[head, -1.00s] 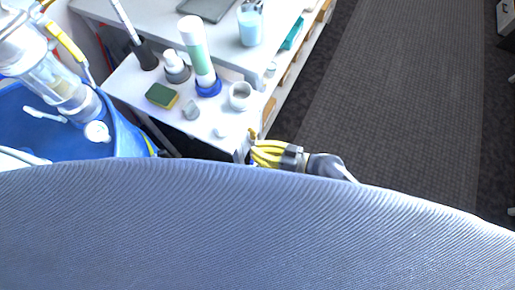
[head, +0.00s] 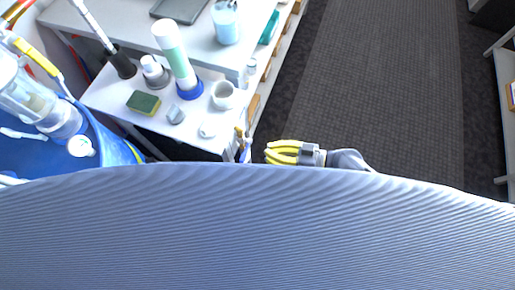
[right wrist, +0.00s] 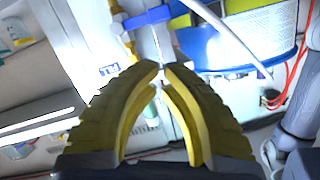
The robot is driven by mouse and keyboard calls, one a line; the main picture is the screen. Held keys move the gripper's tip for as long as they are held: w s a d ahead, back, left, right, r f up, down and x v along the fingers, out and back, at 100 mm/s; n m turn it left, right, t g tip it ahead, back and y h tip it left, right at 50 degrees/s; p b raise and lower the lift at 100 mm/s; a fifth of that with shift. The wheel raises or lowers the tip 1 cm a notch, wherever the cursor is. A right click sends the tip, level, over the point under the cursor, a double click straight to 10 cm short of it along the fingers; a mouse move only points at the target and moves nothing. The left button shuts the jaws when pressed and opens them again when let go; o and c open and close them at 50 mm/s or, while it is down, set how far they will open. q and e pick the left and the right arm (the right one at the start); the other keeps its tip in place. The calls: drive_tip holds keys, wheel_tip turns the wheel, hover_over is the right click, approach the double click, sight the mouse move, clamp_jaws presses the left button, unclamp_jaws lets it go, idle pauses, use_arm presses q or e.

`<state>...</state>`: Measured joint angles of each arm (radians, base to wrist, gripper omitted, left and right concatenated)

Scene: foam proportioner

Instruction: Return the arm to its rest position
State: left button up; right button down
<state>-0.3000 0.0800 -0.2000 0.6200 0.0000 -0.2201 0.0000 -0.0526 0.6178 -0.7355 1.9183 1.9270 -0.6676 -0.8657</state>
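My right gripper (head: 267,153), with yellow ribbed fingers, is beside the right front corner of the white bench in the head view, over the dark floor. In the right wrist view its fingertips (right wrist: 161,69) come together with almost no gap, and I see nothing held between them. My right forearm is mostly hidden behind a large blue-grey ribbed surface at the bottom of the head view. My left gripper is not in view.
The low white bench (head: 103,97) holds a green-and-white tube (head: 175,55), a sponge (head: 143,103) and a white cup (head: 223,95). A blue tub (head: 100,135) stands at the left. The dark floor mat (head: 390,80) at the right is clear.

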drive_tip(key=v, duration=0.3)
drive_tip(key=shift+d, duration=0.15)
